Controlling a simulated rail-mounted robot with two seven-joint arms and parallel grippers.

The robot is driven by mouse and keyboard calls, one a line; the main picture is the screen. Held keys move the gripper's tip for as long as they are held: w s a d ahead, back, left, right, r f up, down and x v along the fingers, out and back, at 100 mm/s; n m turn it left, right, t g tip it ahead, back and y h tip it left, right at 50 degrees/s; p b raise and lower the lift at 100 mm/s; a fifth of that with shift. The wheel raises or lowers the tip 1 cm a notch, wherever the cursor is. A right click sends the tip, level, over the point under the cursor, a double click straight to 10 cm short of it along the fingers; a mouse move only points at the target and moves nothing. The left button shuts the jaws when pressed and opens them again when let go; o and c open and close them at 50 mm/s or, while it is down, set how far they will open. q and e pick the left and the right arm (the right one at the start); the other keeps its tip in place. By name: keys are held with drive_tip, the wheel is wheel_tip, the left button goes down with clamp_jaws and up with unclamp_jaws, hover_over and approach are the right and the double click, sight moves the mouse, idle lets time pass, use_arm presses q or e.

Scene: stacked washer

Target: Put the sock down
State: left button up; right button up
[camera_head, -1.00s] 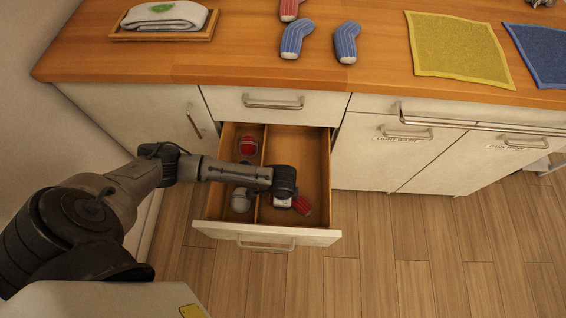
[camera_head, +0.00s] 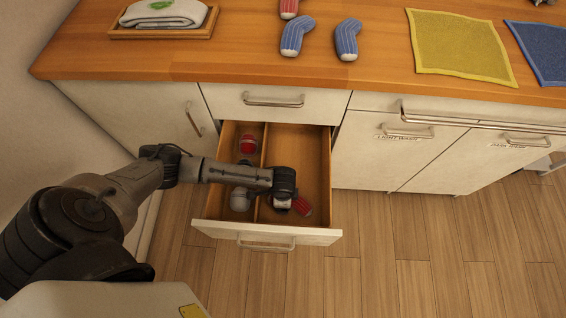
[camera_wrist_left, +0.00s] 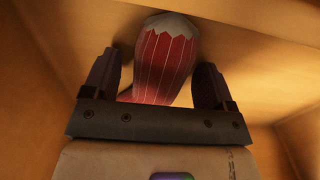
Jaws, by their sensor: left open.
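A red sock with thin white stripes and a pale grey end (camera_wrist_left: 168,62) lies in the right compartment of the open drawer (camera_head: 318,165). In the head view, only its red end (camera_head: 302,207) shows beside my left wrist. My left gripper (camera_wrist_left: 160,66) is open, low in the drawer, with one finger on each side of the sock. The fingers appear apart from the sock, though contact on the left is hard to tell. My wrist hides most of the sock in the head view. My right gripper is not in view.
The drawer's left compartment holds a red item (camera_head: 247,145) and a grey item (camera_head: 240,199). Two blue striped socks (camera_head: 296,37) (camera_head: 346,40) and a red one (camera_head: 289,8) lie on the counter. Right of them are a yellow cloth (camera_head: 460,46) and a blue cloth (camera_head: 545,50).

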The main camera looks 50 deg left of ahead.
use_arm(q)
drive_tip(key=shift+r, duration=0.1)
wheel_tip(320, 180, up, 12)
drive_tip(key=p, duration=0.5)
